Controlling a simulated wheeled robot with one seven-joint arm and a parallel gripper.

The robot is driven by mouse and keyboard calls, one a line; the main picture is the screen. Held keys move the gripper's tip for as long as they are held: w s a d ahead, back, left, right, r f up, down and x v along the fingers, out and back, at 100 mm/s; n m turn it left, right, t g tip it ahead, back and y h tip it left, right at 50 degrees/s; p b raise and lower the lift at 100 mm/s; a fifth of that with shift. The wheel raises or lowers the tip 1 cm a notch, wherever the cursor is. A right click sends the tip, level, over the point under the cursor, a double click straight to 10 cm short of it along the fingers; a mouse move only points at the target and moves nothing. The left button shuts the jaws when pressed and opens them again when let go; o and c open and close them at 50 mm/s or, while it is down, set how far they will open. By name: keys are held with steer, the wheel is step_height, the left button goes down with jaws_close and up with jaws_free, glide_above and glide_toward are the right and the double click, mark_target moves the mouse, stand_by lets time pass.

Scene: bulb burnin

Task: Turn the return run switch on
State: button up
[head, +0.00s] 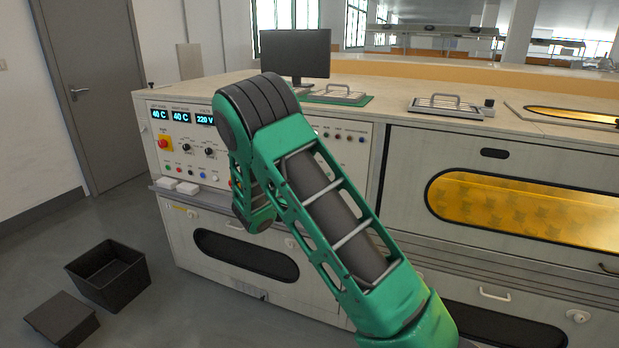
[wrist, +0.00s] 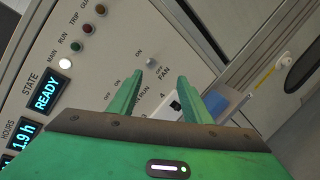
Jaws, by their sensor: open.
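The control panel (wrist: 115,55) fills much of the wrist view, tilted. My gripper (wrist: 160,76) is open, with its two green fingers pointing at the panel and nothing seen between them. A label ending in "RUN", with ON and OFF marks, lies by the left finger; that finger hides part of the label, and I cannot make out the switch itself. A small fan switch (wrist: 152,62) with its own ON and OFF marks shows just beyond the fingertips. In the head view my arm hides my gripper and the middle of the panel (head: 362,160).
A state display (wrist: 47,90) reads READY, beside several indicator lamps (wrist: 84,27). A blue block-like part (wrist: 222,99) sits by the right finger. In the head view, a red emergency button (head: 164,144) is on the panel's left, and a black bin (head: 108,275) stands on the floor.

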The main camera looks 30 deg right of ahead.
steer(key=w+a+f+n+t, duration=0.2)
steer(key=w+a+n+t, duration=0.2)
steer(key=w+a+n, duration=0.25)
steer(key=x, duration=1)
steer(key=shift+w+r+m, duration=0.2)
steer(key=shift+r+m, duration=0.25)
steer(key=c, duration=1.1)
